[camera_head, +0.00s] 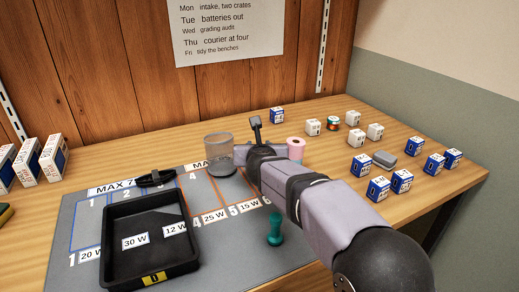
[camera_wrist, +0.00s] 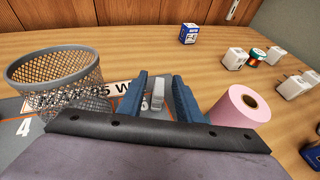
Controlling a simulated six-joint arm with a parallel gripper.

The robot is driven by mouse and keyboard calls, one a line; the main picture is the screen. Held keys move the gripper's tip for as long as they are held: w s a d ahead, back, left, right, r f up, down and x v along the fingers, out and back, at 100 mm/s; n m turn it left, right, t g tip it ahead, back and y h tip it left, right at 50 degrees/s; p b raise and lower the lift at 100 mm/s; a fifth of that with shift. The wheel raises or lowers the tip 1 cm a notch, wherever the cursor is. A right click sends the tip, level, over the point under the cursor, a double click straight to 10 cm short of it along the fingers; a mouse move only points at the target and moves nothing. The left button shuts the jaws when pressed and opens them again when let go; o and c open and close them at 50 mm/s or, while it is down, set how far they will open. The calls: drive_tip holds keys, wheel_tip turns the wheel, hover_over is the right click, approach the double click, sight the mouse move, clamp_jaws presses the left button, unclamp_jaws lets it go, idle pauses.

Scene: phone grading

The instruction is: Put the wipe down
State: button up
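My gripper (camera_wrist: 159,92) shows two blue fingers standing apart in the wrist view. A narrow light-grey piece (camera_wrist: 157,97) shows between them, and I cannot tell if it lies beyond them or touches them. In the head view my gripper (camera_head: 255,132) is over the far part of the grey mat, between a mesh cup (camera_head: 219,148) and a pink roll (camera_head: 295,149). A grey rounded pad (camera_head: 385,158), perhaps the wipe, lies on the bench at the right, among small boxes and well away from my gripper.
A black tray (camera_head: 190,228) stands on the grey mat (camera_head: 75,245), with a dark item (camera_head: 156,178) behind it. A teal stamp-like piece (camera_head: 275,230) stands near my arm. Several small boxes (camera_head: 378,189) occupy the right of the bench. Bare wood lies behind the mat.

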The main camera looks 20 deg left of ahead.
drive_tip(key=v, duration=1.2)
idle(0.3)
